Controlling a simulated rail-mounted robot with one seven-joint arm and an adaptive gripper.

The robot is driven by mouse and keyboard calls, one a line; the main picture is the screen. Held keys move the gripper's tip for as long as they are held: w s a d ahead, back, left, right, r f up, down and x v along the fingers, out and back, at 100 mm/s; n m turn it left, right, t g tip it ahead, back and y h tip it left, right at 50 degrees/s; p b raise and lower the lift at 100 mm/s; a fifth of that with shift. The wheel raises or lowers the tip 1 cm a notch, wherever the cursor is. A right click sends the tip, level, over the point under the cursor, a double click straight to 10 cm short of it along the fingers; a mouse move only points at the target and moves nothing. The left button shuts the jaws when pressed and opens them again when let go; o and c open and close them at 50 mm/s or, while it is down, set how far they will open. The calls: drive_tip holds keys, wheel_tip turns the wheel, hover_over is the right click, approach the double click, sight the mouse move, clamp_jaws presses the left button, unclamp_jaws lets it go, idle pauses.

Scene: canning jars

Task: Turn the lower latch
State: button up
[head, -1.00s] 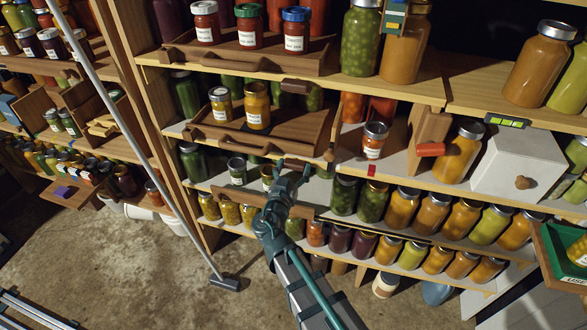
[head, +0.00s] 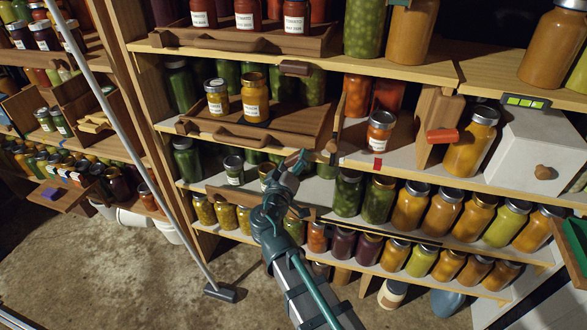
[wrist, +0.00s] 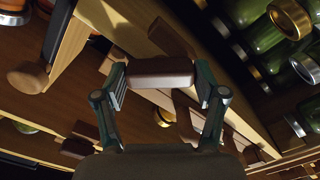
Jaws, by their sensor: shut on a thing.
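My gripper (head: 298,162) is in front of the middle shelf's front edge, just below the tray with two labelled jars. In the wrist view, my gripper (wrist: 160,87) has its two fingers on either side of a short, dark brown wooden latch (wrist: 160,70) and is shut on it. The latch lies across between the fingertips, near a wooden edge. In the head view this latch is mostly hidden by my gripper. Another brown latch (head: 295,68) shows higher up, on the edge of the shelf above.
The wooden tray (head: 190,128) with jars sits just above my gripper. Jars of green and orange preserves (head: 411,208) stand close on the right. A white box with a knob (head: 545,150) is farther right. A long-handled tool (head: 220,292) leans at left.

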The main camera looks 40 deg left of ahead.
drive_tip(key=n+b, duration=0.1)
drive_tip(key=n, duration=0.3)
drive_tip(key=shift+n, duration=2.6)
drive_tip(key=o, duration=1.1)
drive_tip(key=shift+o, duration=0.2)
drive_tip(key=shift+s, duration=0.15)
drive_tip(key=v, duration=1.1)
drive_tip(key=shift+s+d, duration=0.2)
drive_tip(key=shift+s, duration=0.15)
